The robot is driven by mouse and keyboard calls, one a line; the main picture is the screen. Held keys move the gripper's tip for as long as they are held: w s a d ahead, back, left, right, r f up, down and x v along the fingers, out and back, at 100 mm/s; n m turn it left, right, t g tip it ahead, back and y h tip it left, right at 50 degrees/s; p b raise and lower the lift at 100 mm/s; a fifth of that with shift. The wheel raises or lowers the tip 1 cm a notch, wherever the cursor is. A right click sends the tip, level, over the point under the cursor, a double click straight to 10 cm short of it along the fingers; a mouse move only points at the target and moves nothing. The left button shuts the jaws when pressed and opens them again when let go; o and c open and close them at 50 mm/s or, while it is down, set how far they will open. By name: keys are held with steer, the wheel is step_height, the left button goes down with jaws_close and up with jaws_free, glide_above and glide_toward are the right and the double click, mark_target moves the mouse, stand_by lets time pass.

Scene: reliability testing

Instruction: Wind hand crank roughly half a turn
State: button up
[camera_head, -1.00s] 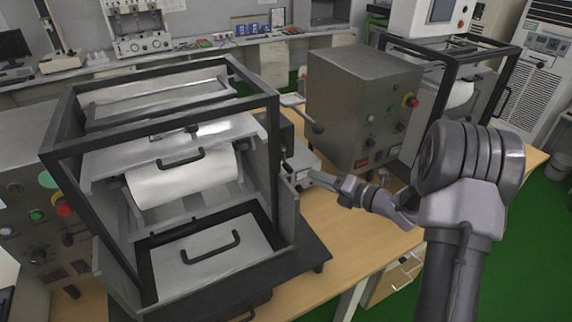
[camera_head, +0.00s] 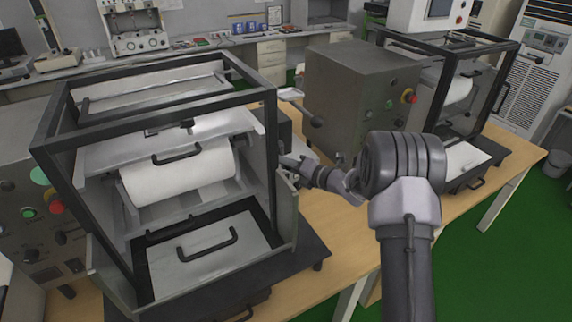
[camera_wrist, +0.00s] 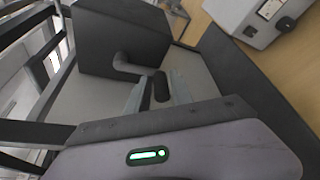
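The hand crank (camera_wrist: 126,66) comes out of a dark grey housing (camera_wrist: 122,35) in the wrist view. Its bent metal arm ends in a short dark handle (camera_wrist: 160,84). My gripper (camera_wrist: 158,95) has its two fingers apart, one on each side of the handle. I cannot tell whether either finger touches it. In the head view my gripper (camera_head: 288,161) is at the right side of the framed roller machine (camera_head: 272,130). The crank cannot be made out there, behind the frame post and the gripper.
A grey control box (camera_head: 345,100) stands right of the machine, with a ball-ended lever (camera_head: 316,121) near its left side. A white-grey box (camera_wrist: 250,18) lies on the wooden table (camera_head: 345,222). Black frame bars (camera_head: 275,170) stand close to my gripper.

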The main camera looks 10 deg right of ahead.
jaws_close()
steer(key=shift+o, duration=2.2)
jaws_free()
steer(key=p+v, duration=0.2)
steer(key=v, duration=1.5)
steer(key=shift+s, duration=0.25)
steer(key=shift+d, duration=0.15)
